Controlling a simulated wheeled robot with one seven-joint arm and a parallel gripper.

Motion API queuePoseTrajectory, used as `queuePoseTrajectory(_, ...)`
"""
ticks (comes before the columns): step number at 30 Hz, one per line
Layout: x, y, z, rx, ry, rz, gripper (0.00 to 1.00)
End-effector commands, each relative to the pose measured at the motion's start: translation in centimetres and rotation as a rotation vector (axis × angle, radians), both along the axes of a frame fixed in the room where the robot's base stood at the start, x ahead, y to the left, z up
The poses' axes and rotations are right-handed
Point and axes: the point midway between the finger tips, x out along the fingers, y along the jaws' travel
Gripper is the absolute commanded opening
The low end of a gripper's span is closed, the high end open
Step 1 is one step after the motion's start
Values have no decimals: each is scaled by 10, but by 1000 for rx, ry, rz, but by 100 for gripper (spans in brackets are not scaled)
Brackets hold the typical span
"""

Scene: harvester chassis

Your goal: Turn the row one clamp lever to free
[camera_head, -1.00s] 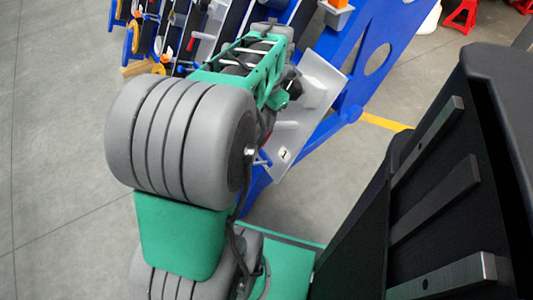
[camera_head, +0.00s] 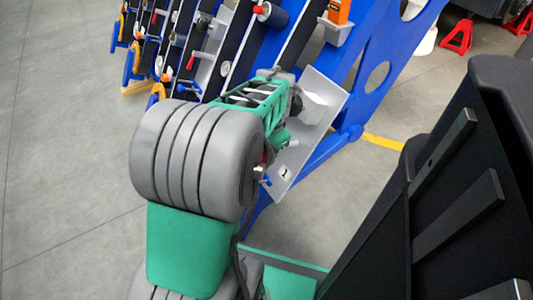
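The grey plate (camera_head: 316,118) with a small label "1" stands at the blue frame, just right of my forearm. A small red part (camera_head: 265,157) shows between my arm and this plate. I cannot tell whether it belongs to the row one clamp lever, and no lever can be made out clearly there. My grey and green arm fills the middle of the view and reaches toward the plate. My gripper's fingers cannot be seen; my own arm hides that area, so what they touch is unknown.
The blue frame (camera_head: 375,77) carries several slanted black rows at upper left, with a red-handled lever (camera_head: 190,62) on one. An orange item (camera_head: 339,10) sits in a grey holder at the top. Red stands (camera_head: 456,36) are far right. Grey floor is open at left.

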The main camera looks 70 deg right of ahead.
Motion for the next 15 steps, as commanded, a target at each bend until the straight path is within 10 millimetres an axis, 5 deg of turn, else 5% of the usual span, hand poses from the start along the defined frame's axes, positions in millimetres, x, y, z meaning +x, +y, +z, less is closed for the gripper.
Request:
queuePoseTrajectory(9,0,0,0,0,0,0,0)
queuePoseTrajectory(15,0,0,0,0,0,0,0)
